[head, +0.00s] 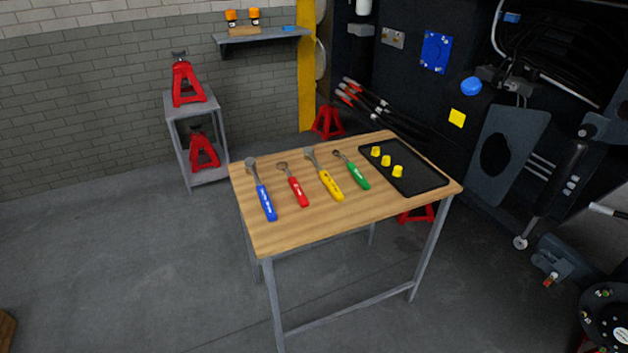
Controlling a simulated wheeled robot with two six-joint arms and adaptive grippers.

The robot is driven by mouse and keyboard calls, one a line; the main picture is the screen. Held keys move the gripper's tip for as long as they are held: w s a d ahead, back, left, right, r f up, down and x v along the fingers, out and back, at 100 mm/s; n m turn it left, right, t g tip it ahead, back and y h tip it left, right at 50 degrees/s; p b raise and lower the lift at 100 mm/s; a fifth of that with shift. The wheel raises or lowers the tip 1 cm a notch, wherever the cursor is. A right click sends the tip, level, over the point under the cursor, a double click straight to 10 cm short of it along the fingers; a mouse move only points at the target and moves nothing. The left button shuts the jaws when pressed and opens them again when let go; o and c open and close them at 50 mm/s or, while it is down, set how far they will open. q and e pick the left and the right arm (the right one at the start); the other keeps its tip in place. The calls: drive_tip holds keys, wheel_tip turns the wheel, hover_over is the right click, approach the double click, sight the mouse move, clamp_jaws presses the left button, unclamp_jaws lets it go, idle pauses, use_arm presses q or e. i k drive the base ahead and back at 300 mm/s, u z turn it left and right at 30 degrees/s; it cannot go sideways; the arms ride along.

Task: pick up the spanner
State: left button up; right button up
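Several hand tools lie in a row on a wooden-topped table (285,234), apart from each other. From left to right they are a blue-handled tool (266,204), a red-handled tool (299,192), a yellow-handled tool (331,186) and a green-handled tool (358,177). Their grey metal heads point to the far side and the handles to the near side. All have spanner-like or ratchet-like heads, too small here to tell which one is the spanner. Neither of my grippers is in view.
A black tray (424,178) with yellow caps (387,160) sits on the table's right side. A grey stand (208,176) with red jack stands (186,84) is behind left. The dark machine (500,155) stands at right.

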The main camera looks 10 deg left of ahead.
sight(296, 188)
drive_tip(key=i, duration=0.55)
drive_tip(key=u, duration=0.7)
